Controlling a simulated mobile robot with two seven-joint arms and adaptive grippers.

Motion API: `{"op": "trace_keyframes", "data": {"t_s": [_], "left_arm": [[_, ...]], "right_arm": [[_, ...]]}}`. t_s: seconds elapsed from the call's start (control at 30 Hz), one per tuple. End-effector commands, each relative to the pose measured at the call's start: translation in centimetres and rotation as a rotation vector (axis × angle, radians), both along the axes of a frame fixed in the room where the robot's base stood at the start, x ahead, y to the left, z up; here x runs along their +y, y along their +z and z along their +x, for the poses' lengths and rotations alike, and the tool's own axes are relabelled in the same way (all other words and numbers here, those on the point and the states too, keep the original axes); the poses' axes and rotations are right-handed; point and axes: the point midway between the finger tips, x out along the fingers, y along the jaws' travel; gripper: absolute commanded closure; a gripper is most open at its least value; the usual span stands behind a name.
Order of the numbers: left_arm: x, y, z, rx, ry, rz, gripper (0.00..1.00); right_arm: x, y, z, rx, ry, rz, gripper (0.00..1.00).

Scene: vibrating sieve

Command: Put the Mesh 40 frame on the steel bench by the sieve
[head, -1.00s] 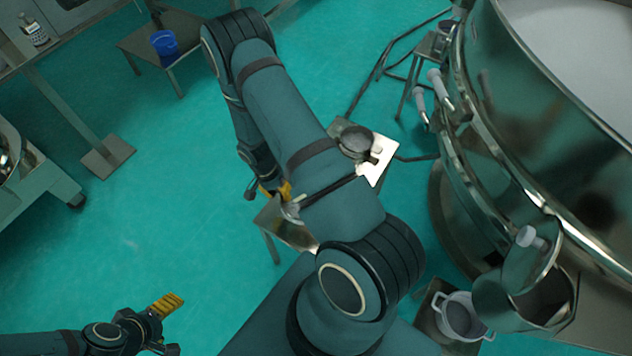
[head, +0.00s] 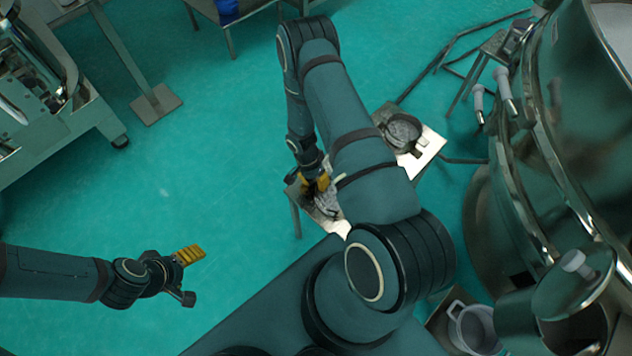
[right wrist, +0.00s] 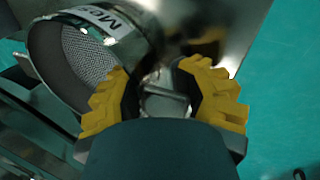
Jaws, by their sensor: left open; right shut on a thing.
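My right gripper (head: 317,184) is low over the left end of a small steel bench (head: 433,143). In the right wrist view, its yellow fingers (right wrist: 160,95) are shut on the metal handle of a round mesh frame (right wrist: 88,52). The frame has a steel rim and a white label whose visible letters read "MES"; the number is hidden. The frame shows partly beside the gripper in the head view (head: 328,203). I cannot tell whether it touches the bench. My left gripper (head: 188,277) is open and empty over the floor.
A second round frame (head: 402,132) lies on the bench's far end; my right arm hides the middle. The large steel sieve (head: 545,170) stands at the right. A white pot (head: 474,328) is at the lower right. A blue bucket (head: 228,8) is at the top.

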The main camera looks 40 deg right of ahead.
Motion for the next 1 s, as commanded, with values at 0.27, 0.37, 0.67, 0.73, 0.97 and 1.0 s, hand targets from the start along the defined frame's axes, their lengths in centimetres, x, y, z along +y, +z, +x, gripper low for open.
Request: {"op": "trace_keyframes", "data": {"t_s": [0.27, 0.37, 0.67, 0.73, 0.97, 1.0], "left_arm": [[0.0, 0.0, 0.0, 0.000, 0.000, 0.000, 0.28], [0.0, 0.0, 0.0, 0.000, 0.000, 0.000, 0.28], [0.0, 0.3, -0.1, 0.001, 0.000, 0.000, 0.28], [0.0, 0.7, -0.1, 0.003, -0.001, 0.000, 0.28], [0.0, 1.8, -0.3, 0.008, -0.002, -0.001, 0.28], [0.0, 1.9, -0.4, 0.009, -0.002, -0.001, 0.28]], "right_arm": [[0.0, -0.1, 0.0, 0.000, 0.000, 0.000, 0.29], [0.0, -0.1, 0.0, 0.000, 0.000, 0.000, 0.29], [0.0, 1.2, 0.4, -0.001, 0.000, -0.001, 0.29], [0.0, 2.3, 0.7, -0.004, 0.001, -0.002, 0.29], [0.1, 7.0, 2.1, -0.002, 0.000, -0.001, 0.29], [0.2, 7.7, 2.4, -0.004, 0.001, -0.002, 0.29]]}}
